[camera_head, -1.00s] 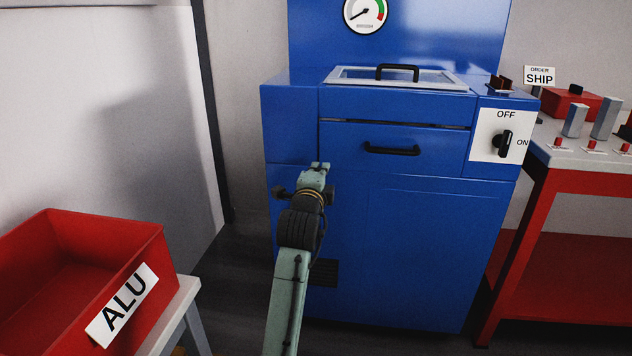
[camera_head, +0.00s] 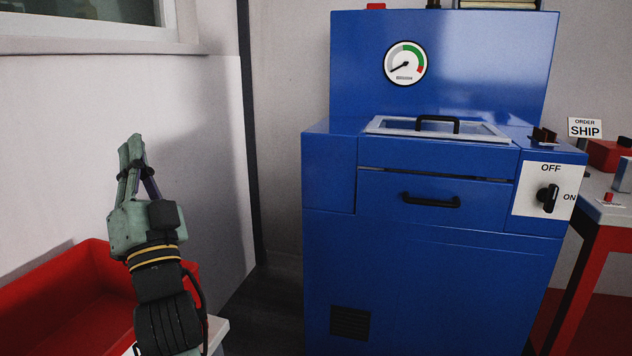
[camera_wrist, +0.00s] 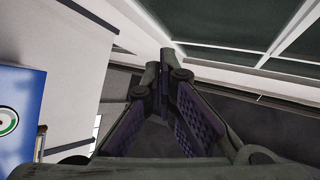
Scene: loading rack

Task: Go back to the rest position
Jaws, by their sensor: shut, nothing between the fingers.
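My gripper (camera_head: 132,142) is raised at the left of the head view, fingers pointing up, in front of the pale wall. Its fingers are shut and empty. In the wrist view the fingertips (camera_wrist: 160,62) meet near the middle, with nothing held between the purple-lined pads. The gripper is above and in front of the red bin and touches nothing that I can see. My wrist and forearm cover part of the bin and its label.
A blue machine (camera_head: 430,270) with a gauge (camera_head: 405,63), a drawer handle (camera_head: 431,201) and an OFF/ON switch (camera_head: 547,198) stands at centre right. The red bin (camera_head: 40,279) is at lower left. A red-legged table (camera_head: 575,280) is at the right edge. Open floor lies between bin and machine.

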